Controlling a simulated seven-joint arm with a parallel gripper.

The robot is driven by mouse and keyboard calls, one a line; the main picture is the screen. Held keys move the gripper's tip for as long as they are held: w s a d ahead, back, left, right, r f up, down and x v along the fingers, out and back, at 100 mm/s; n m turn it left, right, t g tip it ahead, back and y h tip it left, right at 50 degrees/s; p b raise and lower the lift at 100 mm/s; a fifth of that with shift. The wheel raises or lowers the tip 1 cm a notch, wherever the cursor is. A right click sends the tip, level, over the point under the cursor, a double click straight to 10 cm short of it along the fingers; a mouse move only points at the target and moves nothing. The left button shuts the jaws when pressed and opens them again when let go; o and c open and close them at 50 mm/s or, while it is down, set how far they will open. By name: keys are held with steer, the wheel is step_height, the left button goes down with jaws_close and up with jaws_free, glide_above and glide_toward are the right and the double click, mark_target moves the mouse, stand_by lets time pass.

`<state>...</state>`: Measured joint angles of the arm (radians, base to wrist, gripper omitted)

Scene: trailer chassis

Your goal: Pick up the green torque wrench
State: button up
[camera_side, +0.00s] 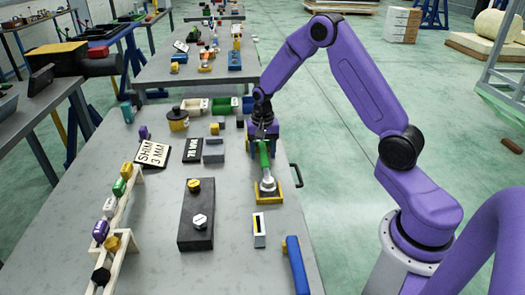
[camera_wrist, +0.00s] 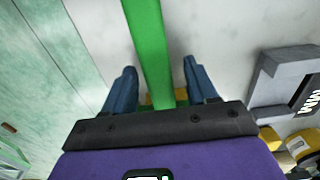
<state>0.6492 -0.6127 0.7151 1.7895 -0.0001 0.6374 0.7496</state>
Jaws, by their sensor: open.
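The green torque wrench (camera_side: 264,156) stands in the side view near the table's right edge, its silver lower end at a yellow-edged base. In the wrist view its green shaft (camera_wrist: 149,45) runs down from the top edge between my fingers. My gripper (camera_side: 264,133) is at the upper part of the wrench in the side view. In the wrist view my gripper (camera_wrist: 160,88) is open, with one blue finger on each side of the green shaft and gaps visible on both sides. The part of the wrench below the shaft is hidden behind my gripper in the wrist view.
A dark block with bolts (camera_side: 196,228) lies left of the wrench. A grey bracket (camera_side: 213,152) and a dark labelled plate (camera_side: 192,150) are nearby. A wooden rack (camera_side: 121,215) with coloured nuts stands at left. A blue-handled item (camera_side: 297,265) lies at the front right edge.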

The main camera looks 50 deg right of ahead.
jaws_close()
steer(key=shift+r, duration=0.1)
steer(key=shift+r, duration=0.1)
